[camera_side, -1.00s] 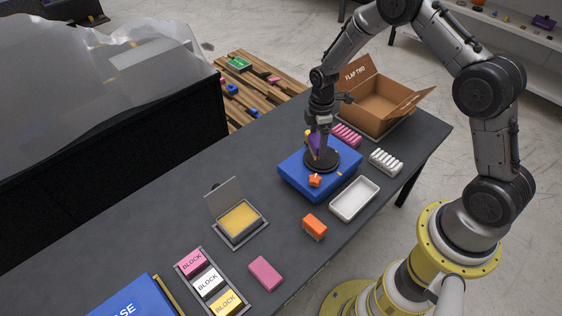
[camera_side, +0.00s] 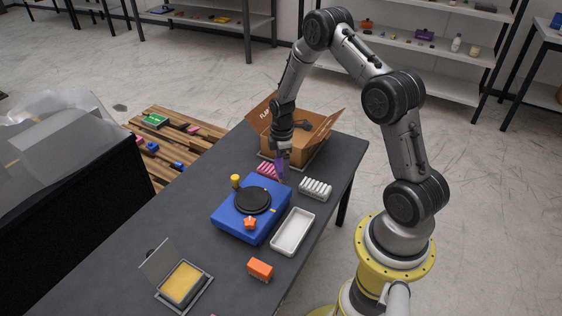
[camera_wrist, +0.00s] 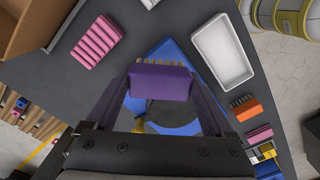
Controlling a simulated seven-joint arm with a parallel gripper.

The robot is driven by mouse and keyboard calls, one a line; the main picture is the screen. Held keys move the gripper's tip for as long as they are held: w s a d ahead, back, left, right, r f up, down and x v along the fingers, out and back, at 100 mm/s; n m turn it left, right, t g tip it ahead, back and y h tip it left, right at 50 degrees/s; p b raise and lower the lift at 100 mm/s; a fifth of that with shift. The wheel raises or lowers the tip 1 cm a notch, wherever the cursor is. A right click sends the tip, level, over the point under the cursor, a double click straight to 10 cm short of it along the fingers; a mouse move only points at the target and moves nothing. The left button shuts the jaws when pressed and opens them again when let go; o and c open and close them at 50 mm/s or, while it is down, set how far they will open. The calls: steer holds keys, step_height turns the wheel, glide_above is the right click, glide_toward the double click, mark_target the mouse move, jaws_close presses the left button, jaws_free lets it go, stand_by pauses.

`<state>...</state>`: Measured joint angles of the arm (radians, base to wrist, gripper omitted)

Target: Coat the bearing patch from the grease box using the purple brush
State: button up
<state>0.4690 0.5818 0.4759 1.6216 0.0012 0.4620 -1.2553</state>
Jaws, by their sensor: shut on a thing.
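My gripper (camera_side: 283,155) is shut on the purple brush (camera_wrist: 160,83), which shows as a purple block between the fingers in the wrist view. In the side view it hangs past the far end of the blue unit (camera_side: 227,222), near the pink ridged piece. The blue unit carries a black round disc (camera_side: 253,200), a yellow knob (camera_side: 236,181) and an orange star-shaped knob (camera_side: 250,223). The grease box (camera_side: 182,282) stands open at the lower left, its lid tilted up and yellow filling showing. I cannot tell which surface is the bearing patch.
An open cardboard box (camera_side: 318,139) stands behind my gripper. A pink ridged piece (camera_wrist: 97,42) and a white ridged piece (camera_side: 315,188) lie nearby. A white tray (camera_side: 293,232) and an orange brush-like block (camera_side: 260,269) lie along the right edge. The table's left side is clear.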

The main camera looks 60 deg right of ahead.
mark_target(280, 179)
steer(key=shift+f, duration=2)
steer(key=shift+a+f, duration=0.5)
steer(key=shift+a, duration=0.1)
steer(key=shift+c, duration=0.8)
steer(key=shift+a, duration=1.5)
steer(key=shift+d, duration=2)
steer(key=shift+d+r, duration=0.15)
steer(key=shift+r, duration=3.95)
